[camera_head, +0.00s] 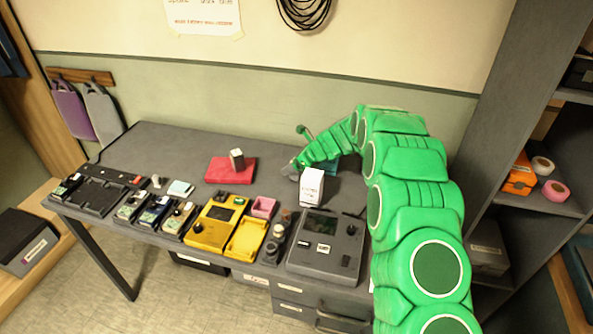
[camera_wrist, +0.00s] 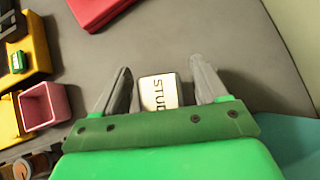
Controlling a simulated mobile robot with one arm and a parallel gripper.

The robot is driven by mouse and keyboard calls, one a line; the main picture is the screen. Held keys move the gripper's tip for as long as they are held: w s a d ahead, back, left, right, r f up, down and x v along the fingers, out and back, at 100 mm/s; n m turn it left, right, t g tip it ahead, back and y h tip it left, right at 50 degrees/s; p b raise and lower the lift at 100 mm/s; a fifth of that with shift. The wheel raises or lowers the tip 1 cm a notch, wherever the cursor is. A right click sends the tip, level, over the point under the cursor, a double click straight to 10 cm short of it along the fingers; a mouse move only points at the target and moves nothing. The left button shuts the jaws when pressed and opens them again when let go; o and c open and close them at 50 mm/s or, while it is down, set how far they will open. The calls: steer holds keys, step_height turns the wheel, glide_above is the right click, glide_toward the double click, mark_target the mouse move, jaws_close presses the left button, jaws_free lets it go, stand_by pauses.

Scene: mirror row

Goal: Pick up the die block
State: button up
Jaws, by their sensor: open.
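In the wrist view, my gripper (camera_wrist: 160,67) is open, with one grey finger on each side of a pale block (camera_wrist: 150,80) whose label shows the letters "STUD". A gap shows on both sides; its lower part is hidden behind my green gripper body. It appears to be the upright white box (camera_head: 312,187) on the grey table in the head view. A smaller grey block (camera_head: 237,158) with a pale side stands on the red pad to the left. I cannot tell by label which is the die block. My gripper end shows small and unclear in the head view.
The red pad (camera_head: 231,171), a pink bin (camera_head: 263,207), yellow devices (camera_head: 215,224), dark knobs (camera_head: 278,232) and a grey console (camera_head: 327,245) crowd the table (camera_head: 175,139). A shelf unit (camera_head: 500,120) stands at right. The table's back left is fairly clear.

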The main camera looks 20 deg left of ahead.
steer(key=c, duration=1.2)
